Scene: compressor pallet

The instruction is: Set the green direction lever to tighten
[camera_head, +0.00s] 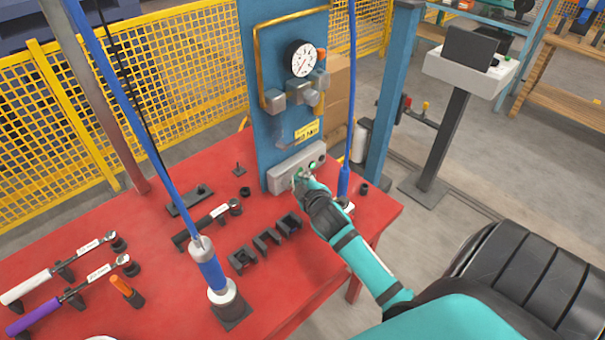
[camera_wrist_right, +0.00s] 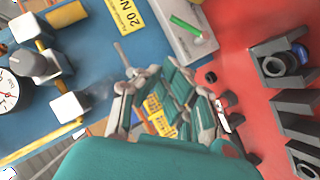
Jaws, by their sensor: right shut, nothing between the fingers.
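The green direction lever (camera_wrist_right: 186,28) shows in the right wrist view as a short green bar on a grey control box (camera_wrist_right: 170,14). In the head view the same box (camera_head: 281,177) stands at the foot of the blue panel, with a small patch of green (camera_head: 312,165) near its right end. My right gripper (camera_head: 301,176) is in front of the box, close to the lever. In the wrist view its fingers (camera_wrist_right: 166,75) are shut and empty, with a visible gap in the picture between them and the lever. Contact cannot be confirmed from the head view. My left gripper is out of view.
The blue panel (camera_head: 265,70) carries a gauge (camera_head: 301,59) and pipe fittings. A blue hanging tool (camera_head: 211,275) stands left on the red table (camera_head: 180,310). Black holders (camera_head: 267,241) lie in front of the box. Torque wrenches (camera_head: 75,295) lie at the left.

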